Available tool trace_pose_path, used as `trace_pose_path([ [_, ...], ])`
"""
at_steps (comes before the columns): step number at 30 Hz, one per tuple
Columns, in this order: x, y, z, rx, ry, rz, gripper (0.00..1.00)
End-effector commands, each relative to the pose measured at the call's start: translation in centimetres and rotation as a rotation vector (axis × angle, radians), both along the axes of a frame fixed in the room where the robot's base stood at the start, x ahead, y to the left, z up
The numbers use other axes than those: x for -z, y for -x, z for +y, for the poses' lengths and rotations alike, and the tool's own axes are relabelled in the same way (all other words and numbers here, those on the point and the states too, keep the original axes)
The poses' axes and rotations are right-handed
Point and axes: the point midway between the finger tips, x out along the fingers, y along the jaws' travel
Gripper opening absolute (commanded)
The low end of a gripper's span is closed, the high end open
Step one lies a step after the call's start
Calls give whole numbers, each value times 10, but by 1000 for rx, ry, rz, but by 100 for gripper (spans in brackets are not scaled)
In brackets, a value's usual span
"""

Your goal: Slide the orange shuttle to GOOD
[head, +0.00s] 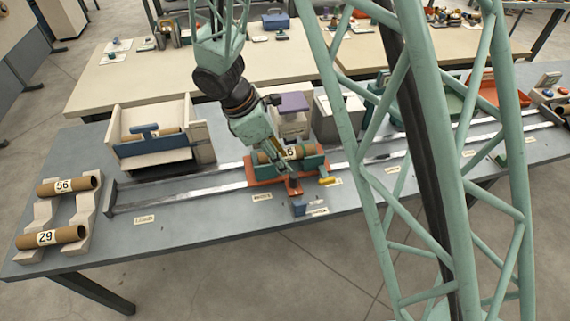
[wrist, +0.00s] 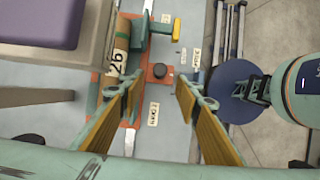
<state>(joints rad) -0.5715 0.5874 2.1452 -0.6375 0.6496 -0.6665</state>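The orange shuttle (head: 262,181) sits on the long rails near the middle of the table. Whether the fingers touch the shuttle cannot be told. I cannot read a GOOD label in either view.
The rails (head: 180,189) run left and right along the table. A rack (head: 83,206) with tubes 56 and 29 stands at the left end. A cream-and-blue bin (head: 160,153) is behind the rails. Green (head: 447,96) and orange-red (head: 505,97) trays are at the right. My lattice column hides some rail.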

Motion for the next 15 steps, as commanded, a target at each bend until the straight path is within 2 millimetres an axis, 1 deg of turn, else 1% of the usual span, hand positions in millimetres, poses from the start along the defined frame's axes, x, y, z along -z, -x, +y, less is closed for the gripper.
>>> trace_pose_path([
  [3,-9,0,4,-1,0,-2,31],
  [6,-13,1,5,1,0,0,31],
  [15,-16,2,6,0,0,0,31],
])
